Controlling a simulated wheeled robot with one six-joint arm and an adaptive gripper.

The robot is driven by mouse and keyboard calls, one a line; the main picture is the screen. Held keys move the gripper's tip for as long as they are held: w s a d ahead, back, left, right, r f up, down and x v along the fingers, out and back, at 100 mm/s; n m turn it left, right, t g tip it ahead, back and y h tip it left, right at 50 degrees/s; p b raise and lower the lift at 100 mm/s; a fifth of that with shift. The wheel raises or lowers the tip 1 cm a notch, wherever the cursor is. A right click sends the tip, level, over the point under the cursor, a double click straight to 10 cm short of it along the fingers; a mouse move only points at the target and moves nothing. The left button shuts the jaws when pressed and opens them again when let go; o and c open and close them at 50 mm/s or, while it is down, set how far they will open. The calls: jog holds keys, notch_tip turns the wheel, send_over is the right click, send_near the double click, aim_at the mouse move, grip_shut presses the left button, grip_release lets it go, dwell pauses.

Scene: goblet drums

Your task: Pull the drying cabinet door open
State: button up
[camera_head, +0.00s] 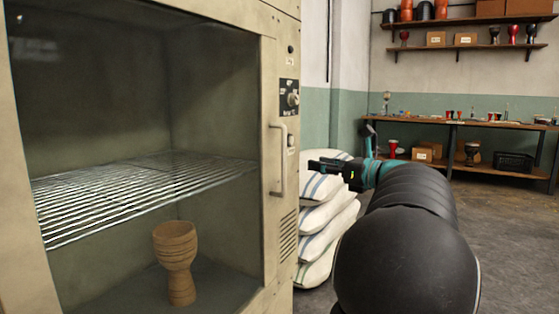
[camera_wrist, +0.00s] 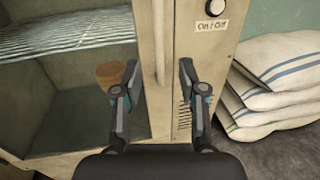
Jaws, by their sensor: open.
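The beige drying cabinet (camera_head: 290,215) stands at the left in the head view, and its glass-fronted door looks shut. A pale vertical bar handle (camera_head: 278,160) is on its front, right of the glass. My gripper (camera_head: 318,166) is open and empty, to the right of the handle in the head view with a visible gap. In the wrist view the handle (camera_wrist: 161,45) shows between and beyond the two spread fingertips of my gripper (camera_wrist: 158,76). The handle's lower end is hard to make out there.
Behind the glass are a wire shelf (camera_head: 140,190) and a wooden goblet drum (camera_head: 177,262). Stacked white sacks (camera_head: 325,220) stand right of the cabinet, behind my gripper. A workbench (camera_head: 500,124) and wall shelf (camera_head: 470,20) are at the back. Floor at the right is open.

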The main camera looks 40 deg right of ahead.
jog(key=w+a, duration=0.1)
jog(key=w, duration=0.7)
jog(key=w+a, duration=0.1)
jog(key=w, duration=0.3)
jog(key=shift+w+a, duration=0.2)
jog(key=shift+a, duration=0.1)
grip_shut()
